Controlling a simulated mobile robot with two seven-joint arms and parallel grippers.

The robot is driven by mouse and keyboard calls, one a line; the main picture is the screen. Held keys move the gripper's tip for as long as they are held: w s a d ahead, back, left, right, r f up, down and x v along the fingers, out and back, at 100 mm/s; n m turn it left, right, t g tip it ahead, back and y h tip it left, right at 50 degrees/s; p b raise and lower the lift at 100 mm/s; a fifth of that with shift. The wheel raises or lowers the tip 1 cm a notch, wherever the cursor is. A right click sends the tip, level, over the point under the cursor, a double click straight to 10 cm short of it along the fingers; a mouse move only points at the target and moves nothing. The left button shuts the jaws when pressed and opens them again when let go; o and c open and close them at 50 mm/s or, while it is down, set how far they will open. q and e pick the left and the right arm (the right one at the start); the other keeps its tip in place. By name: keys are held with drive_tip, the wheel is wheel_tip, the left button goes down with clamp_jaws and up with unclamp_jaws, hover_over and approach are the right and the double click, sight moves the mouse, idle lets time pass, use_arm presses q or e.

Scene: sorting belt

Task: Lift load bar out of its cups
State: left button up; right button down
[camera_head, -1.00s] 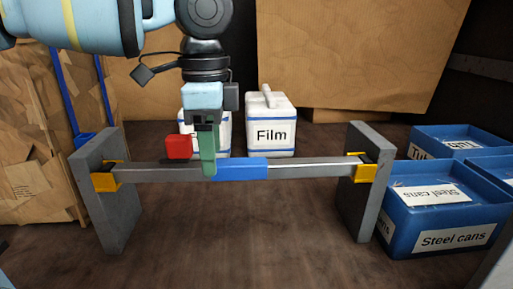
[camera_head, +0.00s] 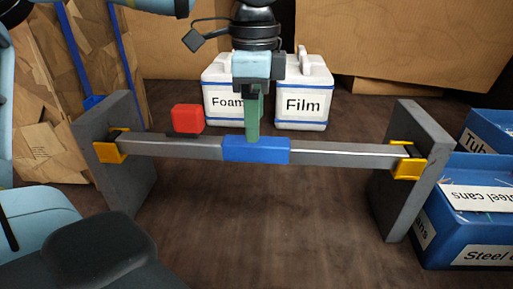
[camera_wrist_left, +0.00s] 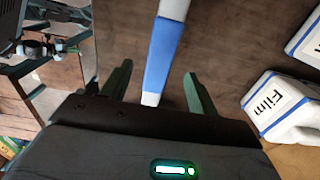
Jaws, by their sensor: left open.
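The load bar is a grey bar with a blue middle section (camera_head: 256,149). It lies level, its ends in yellow cups (camera_head: 110,150) and (camera_head: 408,165) on two grey uprights. My left gripper (camera_head: 253,132) points down at the blue section, its green finger overlapping the section's top edge in the head view. In the left wrist view the blue section (camera_wrist_left: 160,55) runs between the open fingers of the left gripper (camera_wrist_left: 158,75), with gaps on both sides. The right gripper is not in view.
A red block (camera_head: 188,118) shows just above the bar's left part; I cannot tell how it is attached. White Foam (camera_head: 222,82) and Film (camera_head: 304,78) containers stand behind. Blue bins (camera_head: 480,225) stand at right, close to the right upright. Floor before the bar is clear.

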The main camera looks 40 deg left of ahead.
sight(256, 149)
use_arm(q)
drive_tip(key=shift+d+f+p, duration=0.1)
drive_tip(key=shift+f+p, duration=0.25)
drive_tip(key=shift+f, duration=2.2)
clamp_jaws()
drive_tip(key=shift+w+r, duration=0.1)
drive_tip(key=shift+r, duration=0.05)
